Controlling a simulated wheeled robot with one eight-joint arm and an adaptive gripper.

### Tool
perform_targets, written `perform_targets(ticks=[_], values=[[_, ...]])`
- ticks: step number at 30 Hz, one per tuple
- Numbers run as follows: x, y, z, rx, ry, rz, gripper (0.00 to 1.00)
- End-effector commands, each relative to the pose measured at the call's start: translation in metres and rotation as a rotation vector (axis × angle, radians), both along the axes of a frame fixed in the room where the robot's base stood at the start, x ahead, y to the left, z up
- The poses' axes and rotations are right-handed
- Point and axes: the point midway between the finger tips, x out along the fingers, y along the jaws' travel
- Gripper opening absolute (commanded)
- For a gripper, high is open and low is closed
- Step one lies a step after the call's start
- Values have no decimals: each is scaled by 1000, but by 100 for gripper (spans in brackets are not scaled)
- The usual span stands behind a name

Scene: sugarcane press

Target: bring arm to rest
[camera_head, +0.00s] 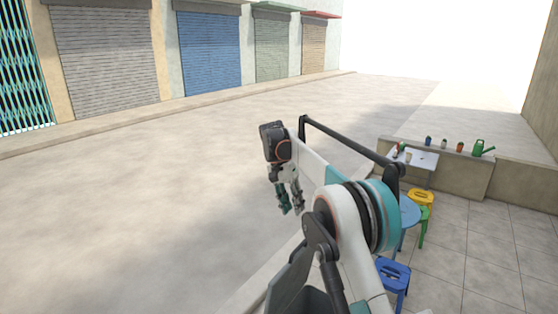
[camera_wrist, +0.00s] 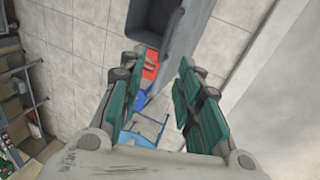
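My gripper (camera_head: 290,198) hangs at the end of my raised arm in the head view, above the pavement edge and clear of everything around it. In the wrist view my gripper (camera_wrist: 160,95) has its two green-padded fingers spread apart with nothing between them. Past the fingertips, well below, a red item (camera_wrist: 151,66) and blue stool-like furniture (camera_wrist: 148,128) show on the tiled ground. My arm covers part of the seating area in the head view.
A blue stool (camera_head: 394,277), a yellow-topped stool (camera_head: 421,198) and a round blue table (camera_head: 406,209) stand right of my arm. A small table (camera_head: 427,160) stands behind them. The road (camera_head: 150,210) at left is empty.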

Motion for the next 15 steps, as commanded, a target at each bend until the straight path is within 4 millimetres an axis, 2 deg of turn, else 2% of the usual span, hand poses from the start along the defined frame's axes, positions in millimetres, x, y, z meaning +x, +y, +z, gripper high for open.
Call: perform_targets(ticks=[1,6,15], values=[[-6,-7,15,13,-13,14,31],[-26,-26,56,56,-65,75,31],[-81,-59,114,117,-164,182,31]])
